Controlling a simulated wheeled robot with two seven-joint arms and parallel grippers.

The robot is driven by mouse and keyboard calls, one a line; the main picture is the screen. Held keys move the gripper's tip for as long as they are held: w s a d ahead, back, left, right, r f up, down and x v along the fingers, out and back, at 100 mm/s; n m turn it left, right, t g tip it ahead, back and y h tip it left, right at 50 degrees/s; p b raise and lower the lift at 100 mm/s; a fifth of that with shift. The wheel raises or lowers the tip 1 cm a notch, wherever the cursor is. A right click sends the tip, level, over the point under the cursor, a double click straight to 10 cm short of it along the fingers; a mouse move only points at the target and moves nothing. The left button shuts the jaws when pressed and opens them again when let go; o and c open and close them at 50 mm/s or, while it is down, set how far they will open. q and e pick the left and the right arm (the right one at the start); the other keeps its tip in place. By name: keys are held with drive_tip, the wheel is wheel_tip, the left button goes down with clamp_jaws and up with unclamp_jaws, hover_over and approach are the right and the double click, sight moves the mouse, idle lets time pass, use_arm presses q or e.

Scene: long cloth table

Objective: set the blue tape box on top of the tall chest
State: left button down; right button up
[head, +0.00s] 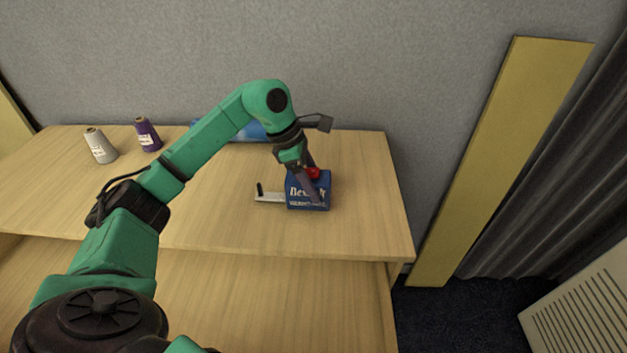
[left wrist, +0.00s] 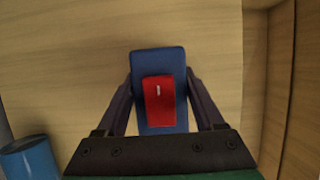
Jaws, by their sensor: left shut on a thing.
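The blue tape box (head: 322,200), with white lettering on its front and a red piece on top, is at the right part of the wooden table (head: 350,235). My left gripper (head: 312,190) comes down from above and is shut on the box. In the left wrist view, the fingers (left wrist: 160,105) lie along both sides of the blue box (left wrist: 158,62), with the red piece between them. The box looks upright and at or very near the tabletop; a small gap below cannot be told. No tall chest can be made out. My right gripper is not in view.
A white item with a black upright end (head: 268,197) lies just left of the box. A grey spool (head: 100,146) and a purple spool (head: 147,135) stand at the back left. A blue cylinder (head: 250,132) lies partly behind my arm. The table's front right is clear.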

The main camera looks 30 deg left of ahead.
use_arm(q)
drive_tip(key=shift+f, duration=0.1)
unclamp_jaws()
drive_tip(key=shift+s, duration=0.15)
drive_tip(key=shift+r, duration=0.25)
drive_tip(key=shift+a+r, duration=0.2)
drive_tip(key=shift+r, duration=0.15)
drive_tip(key=b+v, duration=0.1)
drive_tip(key=v, duration=1)
drive_tip(key=shift+b, duration=0.35)
